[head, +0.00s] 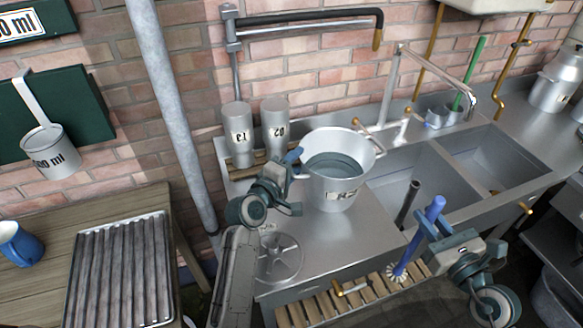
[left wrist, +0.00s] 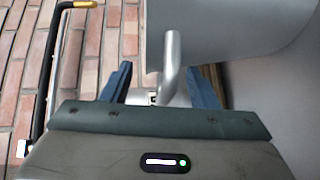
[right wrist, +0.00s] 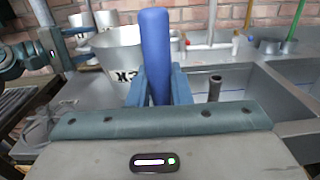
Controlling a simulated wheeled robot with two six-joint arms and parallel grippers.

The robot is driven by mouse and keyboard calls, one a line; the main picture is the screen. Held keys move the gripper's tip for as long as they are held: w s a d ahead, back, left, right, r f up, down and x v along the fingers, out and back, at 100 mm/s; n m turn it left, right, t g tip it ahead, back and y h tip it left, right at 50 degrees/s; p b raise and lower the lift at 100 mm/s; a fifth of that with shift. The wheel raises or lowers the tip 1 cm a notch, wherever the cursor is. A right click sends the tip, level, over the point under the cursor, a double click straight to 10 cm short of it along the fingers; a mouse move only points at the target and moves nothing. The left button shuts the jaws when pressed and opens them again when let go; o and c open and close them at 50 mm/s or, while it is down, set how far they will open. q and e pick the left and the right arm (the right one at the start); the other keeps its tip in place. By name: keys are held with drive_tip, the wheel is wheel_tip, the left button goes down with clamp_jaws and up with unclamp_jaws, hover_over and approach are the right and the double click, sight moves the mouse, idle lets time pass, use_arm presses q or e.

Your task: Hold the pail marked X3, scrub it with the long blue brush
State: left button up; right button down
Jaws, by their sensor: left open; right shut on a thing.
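The large metal pail (head: 335,190) with a black mark stands upright on the steel counter left of the sinks. Its mark shows partly in the right wrist view (right wrist: 124,76). My left gripper (head: 293,157) is at the pail's left side. In the left wrist view its open fingers (left wrist: 163,85) are on either side of the pail's grey handle (left wrist: 171,65), apart from it. My right gripper (head: 430,228) is shut on the long blue brush (head: 435,209), which is held upright in front of the sink. Its white bristles (head: 397,272) point down by the wooden slats.
Two marked metal canisters (head: 238,132) stand behind the pail. A wooden slatted rack (head: 325,305) runs along the front. A swivel pipe (head: 310,18) hangs above.

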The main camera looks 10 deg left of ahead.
use_arm(q)
clamp_jaws()
